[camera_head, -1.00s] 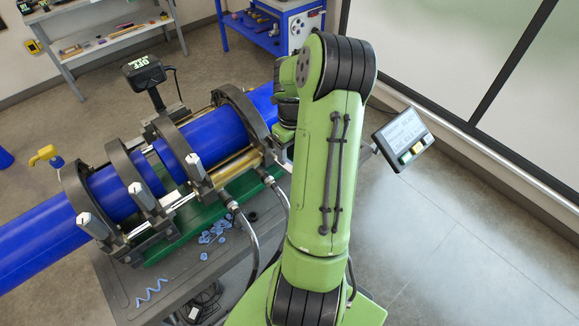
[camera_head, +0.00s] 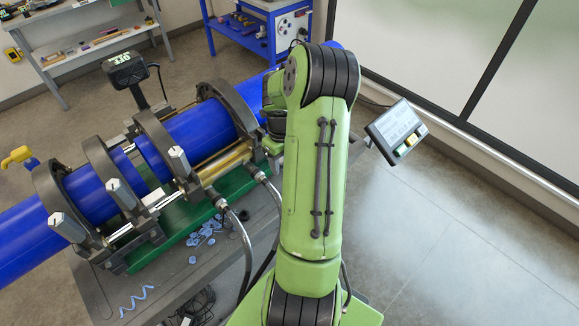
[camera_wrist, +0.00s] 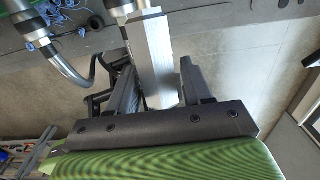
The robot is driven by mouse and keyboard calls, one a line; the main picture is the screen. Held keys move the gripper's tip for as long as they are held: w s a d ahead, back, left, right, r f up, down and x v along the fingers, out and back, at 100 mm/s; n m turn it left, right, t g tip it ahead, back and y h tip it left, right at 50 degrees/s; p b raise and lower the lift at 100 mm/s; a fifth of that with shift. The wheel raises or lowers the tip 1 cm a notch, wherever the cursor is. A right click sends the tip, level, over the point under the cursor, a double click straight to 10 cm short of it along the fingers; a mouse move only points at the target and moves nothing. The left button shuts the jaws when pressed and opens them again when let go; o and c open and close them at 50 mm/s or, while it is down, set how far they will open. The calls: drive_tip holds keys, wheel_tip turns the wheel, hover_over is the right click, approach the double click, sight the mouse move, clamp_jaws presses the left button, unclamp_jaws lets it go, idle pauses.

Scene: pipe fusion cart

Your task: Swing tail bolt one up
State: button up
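The pipe fusion machine (camera_head: 140,213) holds a blue pipe (camera_head: 203,132) in several dark clamp rings. Silver tail bolts (camera_head: 68,228) with long square nuts show on three rings, at the near side. The ring farthest right (camera_head: 228,100) is partly hidden by my arm, and its bolt is not visible in the head view. In the wrist view, a silver square bar (camera_wrist: 157,55), which looks like one of these bolts' long nuts, reaches down between the fingers of my gripper (camera_wrist: 160,85). The fingers stand apart on either side of it, with a gap at the right. Contact at the left is unclear.
Hoses (camera_head: 243,240) run from the machine close to my arm and show at the left of the wrist view. A screen (camera_head: 396,131) stands right of my arm. Blue shavings (camera_head: 205,232) lie on the cart. The floor at right is clear.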

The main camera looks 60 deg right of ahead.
drive_tip(key=c, duration=0.3)
drive_tip(key=shift+w+r+p, duration=0.2)
drive_tip(key=shift+r+p, duration=0.3)
drive_tip(key=shift+r, duration=0.15)
drive_tip(key=shift+w+r+p, duration=0.2)
drive_tip(key=shift+r+p, duration=0.3)
drive_tip(key=shift+r, duration=0.15)
drive_tip(key=shift+c, duration=0.2)
drive_tip(key=shift+d, duration=0.1)
drive_tip(key=shift+w+d+r+p, duration=0.1)
drive_tip(key=shift+w+r+p, duration=0.15)
drive_tip(key=shift+r+p, duration=0.2)
drive_tip(key=shift+w+r+p, duration=0.25)
drive_tip(key=shift+r+p, duration=0.1)
drive_tip(key=shift+r, duration=0.2)
drive_tip(key=shift+w, duration=0.1)
